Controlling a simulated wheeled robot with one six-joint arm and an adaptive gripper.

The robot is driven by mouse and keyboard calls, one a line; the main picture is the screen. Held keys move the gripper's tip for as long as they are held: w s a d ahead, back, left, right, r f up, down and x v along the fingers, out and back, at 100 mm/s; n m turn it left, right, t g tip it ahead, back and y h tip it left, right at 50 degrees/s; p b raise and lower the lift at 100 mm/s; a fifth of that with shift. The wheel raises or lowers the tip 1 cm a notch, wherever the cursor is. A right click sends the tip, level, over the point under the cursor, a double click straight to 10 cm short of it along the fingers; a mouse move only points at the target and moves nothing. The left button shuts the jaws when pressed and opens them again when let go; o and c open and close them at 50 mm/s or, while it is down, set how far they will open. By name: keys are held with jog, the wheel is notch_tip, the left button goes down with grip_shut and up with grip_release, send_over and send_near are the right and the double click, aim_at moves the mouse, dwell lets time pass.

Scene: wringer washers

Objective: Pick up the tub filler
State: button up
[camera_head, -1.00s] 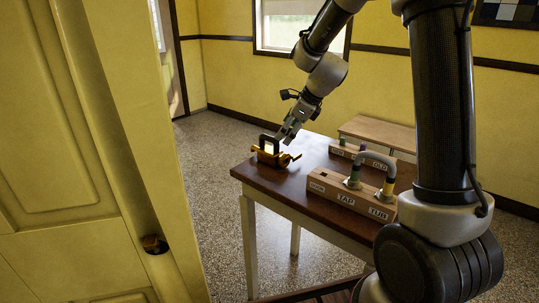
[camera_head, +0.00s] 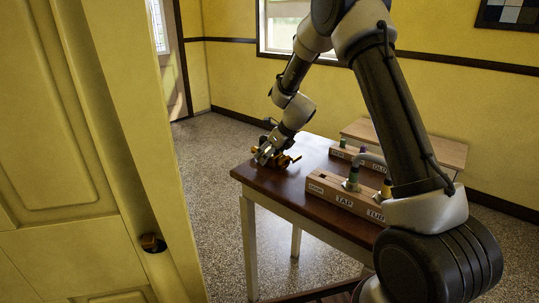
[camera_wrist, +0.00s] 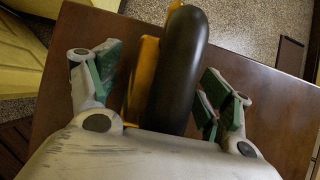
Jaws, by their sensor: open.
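The likely tub filler (camera_head: 284,161) is an orange-brass piece with side fittings and a black handle, standing near the left end of the brown table. In the wrist view its thick black bar (camera_wrist: 184,65) stands between my fingers, with an orange part (camera_wrist: 143,80) beside it on the left. My gripper (camera_head: 266,154) is down at the piece and hides much of it in the head view. In the wrist view my gripper (camera_wrist: 158,72) is open, with green-padded fingers on both sides of the bar and gaps visible beside it.
The brown table (camera_head: 320,146) has bare room between. A yellow panelled door (camera_head: 60,120) fills the left.

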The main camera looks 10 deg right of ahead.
jog(key=shift+r, duration=0.1)
jog(key=c, duration=1.3)
